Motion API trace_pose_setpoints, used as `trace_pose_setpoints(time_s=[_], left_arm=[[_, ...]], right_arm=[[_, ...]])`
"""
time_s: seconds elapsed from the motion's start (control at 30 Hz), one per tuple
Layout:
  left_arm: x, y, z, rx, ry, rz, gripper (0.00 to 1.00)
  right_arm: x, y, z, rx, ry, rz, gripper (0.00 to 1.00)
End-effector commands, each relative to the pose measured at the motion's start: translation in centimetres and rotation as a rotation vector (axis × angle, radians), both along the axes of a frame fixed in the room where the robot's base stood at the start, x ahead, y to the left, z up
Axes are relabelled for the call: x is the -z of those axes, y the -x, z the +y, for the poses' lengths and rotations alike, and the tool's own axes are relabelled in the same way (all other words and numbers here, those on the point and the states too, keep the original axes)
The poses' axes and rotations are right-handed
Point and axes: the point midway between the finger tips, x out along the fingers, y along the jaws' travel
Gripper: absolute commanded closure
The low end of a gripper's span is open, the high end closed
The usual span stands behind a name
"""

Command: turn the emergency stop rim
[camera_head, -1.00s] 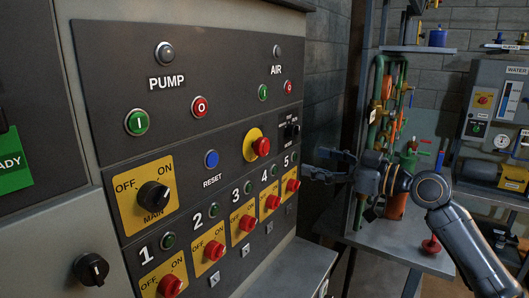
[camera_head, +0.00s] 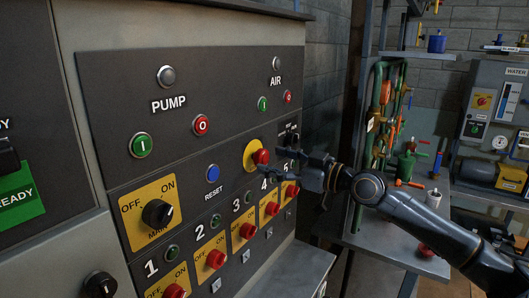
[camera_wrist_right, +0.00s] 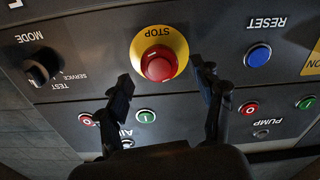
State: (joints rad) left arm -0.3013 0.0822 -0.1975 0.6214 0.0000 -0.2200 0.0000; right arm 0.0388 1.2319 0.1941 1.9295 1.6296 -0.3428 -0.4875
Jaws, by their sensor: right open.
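The emergency stop is a red knob (camera_head: 260,157) on a round yellow plate (camera_head: 250,153) on the dark control panel. In the right wrist view the red knob (camera_wrist_right: 158,63) sits on its yellow plate (camera_wrist_right: 177,43), marked STOP, upside down in that picture. My right gripper (camera_head: 281,161) is close to the knob, to its right in the head view. In the right wrist view the fingers of my right gripper (camera_wrist_right: 165,82) are spread, one to each side below the knob. Nothing is between them, and I cannot tell whether they touch it. My left gripper is not in view.
A blue RESET button (camera_head: 213,171) and a black MAIN switch (camera_head: 157,213) are left of the stop. Several red rotary switches line the row below. The MODE switch (camera_wrist_right: 43,68) is close beside the stop. A pipe stand (camera_head: 380,130) stands right of the panel.

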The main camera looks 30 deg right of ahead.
Motion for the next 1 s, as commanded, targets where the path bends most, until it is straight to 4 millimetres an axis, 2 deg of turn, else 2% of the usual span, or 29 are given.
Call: trace_pose_setpoints(time_s=[0.1, 0.3, 0.77, 0.87, 1.0], left_arm=[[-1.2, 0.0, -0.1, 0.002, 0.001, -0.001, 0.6], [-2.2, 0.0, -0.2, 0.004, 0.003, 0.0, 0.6], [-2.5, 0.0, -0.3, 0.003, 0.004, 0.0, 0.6], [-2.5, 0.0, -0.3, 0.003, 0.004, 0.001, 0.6], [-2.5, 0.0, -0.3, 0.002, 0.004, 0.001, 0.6]], right_arm=[[-0.6, -1.0, 0.3, 0.002, -0.003, -0.004, 0.33], [-0.3, -2.4, 0.9, 0.003, -0.003, -0.002, 0.33], [0.0, -3.1, 1.3, 0.0, 0.001, 0.001, 0.33], [0.0, -3.1, 1.3, 0.0, 0.001, 0.001, 0.49], [0.0, -3.0, 1.3, 0.0, 0.001, 0.001, 0.78]])
